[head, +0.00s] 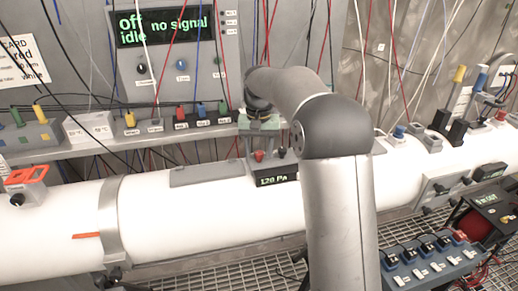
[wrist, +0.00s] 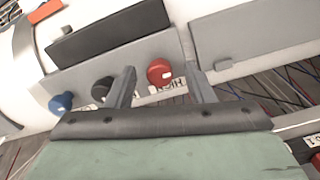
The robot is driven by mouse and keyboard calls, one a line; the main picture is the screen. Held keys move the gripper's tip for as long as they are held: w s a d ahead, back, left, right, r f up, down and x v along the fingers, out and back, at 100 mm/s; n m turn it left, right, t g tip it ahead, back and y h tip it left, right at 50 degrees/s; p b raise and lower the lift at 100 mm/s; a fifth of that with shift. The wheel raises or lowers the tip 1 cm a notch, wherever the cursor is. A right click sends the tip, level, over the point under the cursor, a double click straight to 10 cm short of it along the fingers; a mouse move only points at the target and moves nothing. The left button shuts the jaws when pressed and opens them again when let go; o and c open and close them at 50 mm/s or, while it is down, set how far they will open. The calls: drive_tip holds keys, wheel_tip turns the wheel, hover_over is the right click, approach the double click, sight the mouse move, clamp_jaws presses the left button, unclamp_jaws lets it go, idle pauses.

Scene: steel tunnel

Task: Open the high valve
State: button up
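A red knob (wrist: 159,72) sits on the grey panel of the pipe-mounted gauge box, next to a partly hidden label that seems to read HIGH. It also shows in the head view (head: 259,155), above the 120 Pa display (head: 275,180). My gripper (wrist: 162,84) is open, its fingertips to the left and right of the red knob with gaps on both sides. In the head view my gripper (head: 254,148) points down at the box. I cannot tell whether the knob lies fully between the fingers in depth.
A black knob (wrist: 102,88) is close beside the left finger, with a blue knob (wrist: 62,103) farther left. The white pipe (head: 150,215) runs across below the shelf. Hanging cables and a control panel (head: 175,50) reading "off idle no signal" stand behind.

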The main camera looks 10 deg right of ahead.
sight(259, 153)
wheel_tip(259, 153, up, 17)
drive_tip(key=shift+r, duration=0.2)
idle(0.4)
drive_tip(key=shift+s, duration=0.1)
drive_tip(key=s+f+b, duration=0.1)
drive_tip(key=s+f, duration=0.7)
drive_tip(key=s, duration=0.3)
drive_tip(key=s+f+n+b, duration=0.1)
drive_tip(key=s+f, duration=0.8)
drive_tip(key=s, duration=0.3)
drive_tip(key=s+f+n+t+b, duration=0.1)
drive_tip(key=s+f, duration=0.8)
drive_tip(key=s, duration=0.3)
drive_tip(key=shift+s+b, duration=0.2)
drive_tip(key=shift+b, duration=0.1)
